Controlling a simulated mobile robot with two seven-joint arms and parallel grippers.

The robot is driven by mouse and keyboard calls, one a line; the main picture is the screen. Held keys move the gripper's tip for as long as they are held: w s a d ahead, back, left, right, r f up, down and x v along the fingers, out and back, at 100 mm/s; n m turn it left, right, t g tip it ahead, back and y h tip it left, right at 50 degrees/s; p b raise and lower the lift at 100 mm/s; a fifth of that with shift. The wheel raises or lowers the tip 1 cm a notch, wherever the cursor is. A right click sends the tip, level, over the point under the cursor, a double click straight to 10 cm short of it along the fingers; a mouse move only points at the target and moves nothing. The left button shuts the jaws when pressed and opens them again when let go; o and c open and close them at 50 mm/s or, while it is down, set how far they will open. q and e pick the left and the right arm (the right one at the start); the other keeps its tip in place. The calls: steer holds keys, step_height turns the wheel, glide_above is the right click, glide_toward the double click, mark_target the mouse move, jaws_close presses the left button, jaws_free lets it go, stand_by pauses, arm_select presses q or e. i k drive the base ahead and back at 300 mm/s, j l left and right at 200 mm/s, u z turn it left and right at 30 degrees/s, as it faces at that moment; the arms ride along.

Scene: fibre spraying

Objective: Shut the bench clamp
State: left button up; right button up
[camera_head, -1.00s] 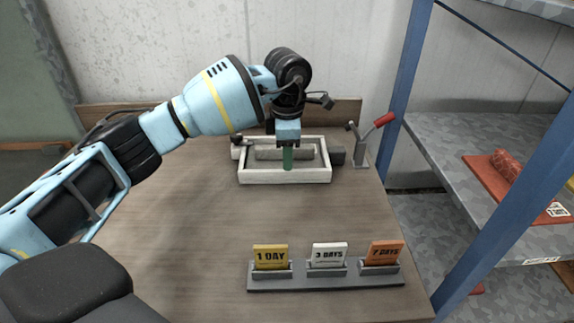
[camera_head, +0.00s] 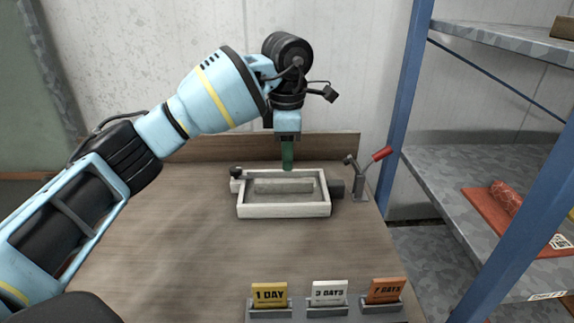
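The bench clamp (camera_head: 361,184) is a grey metal toggle clamp on the back right of the bench, beside the mould's right end. Its red handle (camera_head: 382,153) slants up to the right, and its dark-tipped arm is raised, clear of the mould. A pale rectangular frame mould (camera_head: 284,211) lies left of the clamp, with a grey bar inside. My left gripper (camera_head: 288,158) points down above the mould's back rim, left of the clamp and apart from it. Green shows at its fingertips; whether this is pads or a held piece is unclear. My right gripper is out of view.
Cards marked 1 DAY (camera_head: 269,294), 3 DAYS (camera_head: 329,292) and 7 DAYS (camera_head: 386,290) stand in a holder at the front. A blue-posted shelf (camera_head: 470,175) stands right of the bench. The bench (camera_head: 190,235) is clear left of the mould.

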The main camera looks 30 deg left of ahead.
mark_target(386, 152)
steer(key=k, duration=1)
